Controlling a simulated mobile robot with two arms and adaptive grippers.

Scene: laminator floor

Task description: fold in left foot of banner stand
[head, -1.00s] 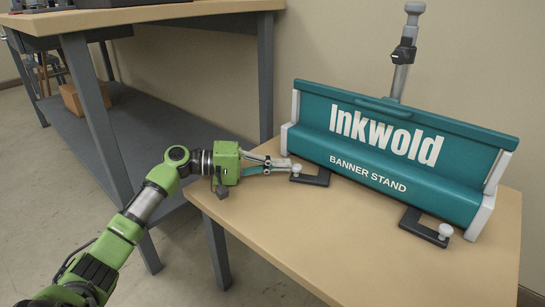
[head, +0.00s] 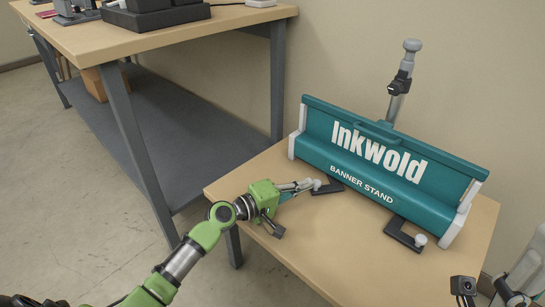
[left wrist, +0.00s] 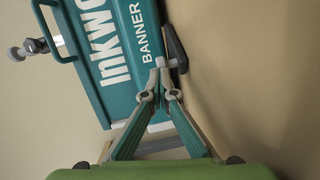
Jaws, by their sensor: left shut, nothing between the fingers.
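The teal banner stand (head: 375,165), lettered "Inkwold", stands on the table at the right. It also fills the upper left of the left wrist view (left wrist: 115,50). Its black left foot (head: 328,188), with a pale knob (head: 317,184), sticks out in front of the base. The black right foot (head: 402,236) also sticks out, with a pale knob. My left gripper (head: 303,186) is shut and empty, its tips right beside the left knob; touching cannot be told. In the left wrist view its fingertips (left wrist: 160,75) meet near the dark foot (left wrist: 177,48). My right gripper is only partly visible at the lower right edge.
The light wood table (head: 330,245) is bare in front of the stand. A grey pole (head: 397,100) rises behind the stand, close to the wall. A second workbench (head: 150,35) with a grey lower shelf stands at the left, carrying dark equipment.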

